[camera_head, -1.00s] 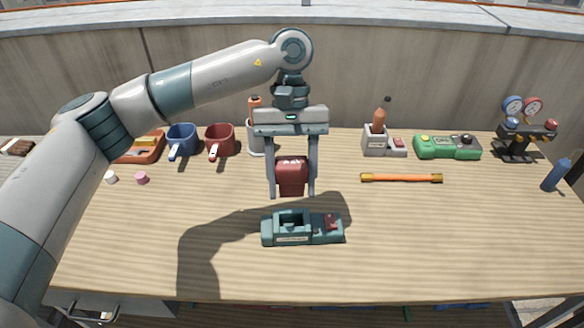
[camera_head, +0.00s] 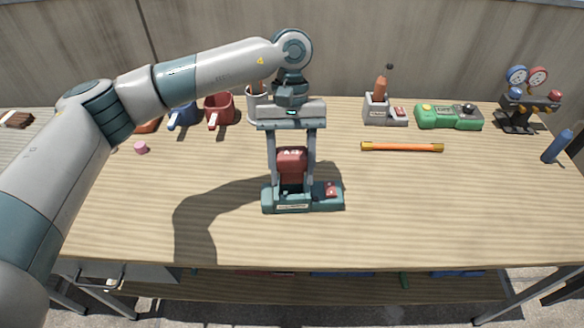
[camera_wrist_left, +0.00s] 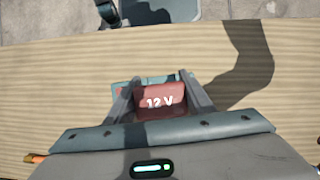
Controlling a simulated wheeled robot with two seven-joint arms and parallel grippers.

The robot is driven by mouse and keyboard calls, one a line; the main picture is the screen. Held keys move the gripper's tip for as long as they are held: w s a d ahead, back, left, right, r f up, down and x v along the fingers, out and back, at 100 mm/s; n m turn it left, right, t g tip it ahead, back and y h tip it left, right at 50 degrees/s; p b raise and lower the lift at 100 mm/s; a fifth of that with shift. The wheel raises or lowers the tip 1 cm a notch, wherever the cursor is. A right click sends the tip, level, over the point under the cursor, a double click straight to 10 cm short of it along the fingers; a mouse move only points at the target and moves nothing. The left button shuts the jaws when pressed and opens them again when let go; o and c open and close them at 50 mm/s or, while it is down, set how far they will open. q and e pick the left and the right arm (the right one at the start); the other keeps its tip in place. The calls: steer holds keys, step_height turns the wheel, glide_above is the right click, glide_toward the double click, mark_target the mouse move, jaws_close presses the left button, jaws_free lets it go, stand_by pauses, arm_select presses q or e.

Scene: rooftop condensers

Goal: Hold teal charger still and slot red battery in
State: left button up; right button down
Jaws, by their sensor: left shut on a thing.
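The red battery (camera_head: 292,160) is held upright between the fingers of my left gripper (camera_head: 290,181), which is shut on it. In the left wrist view the battery (camera_wrist_left: 160,103) shows "12 V" on its face. The teal charger (camera_head: 325,203) lies flat on the table right below, with a small red part on its right side. The battery's lower end is at the charger's slot; I cannot tell how far inside it is. A teal edge of the charger (camera_wrist_left: 120,88) shows beside the battery in the left wrist view. My right gripper is not in view, and no gripper holds the charger.
An orange rod (camera_head: 402,147) lies right of my gripper. The table front is clear.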

arm_select(q)
steer(key=shift+r, duration=6.05)
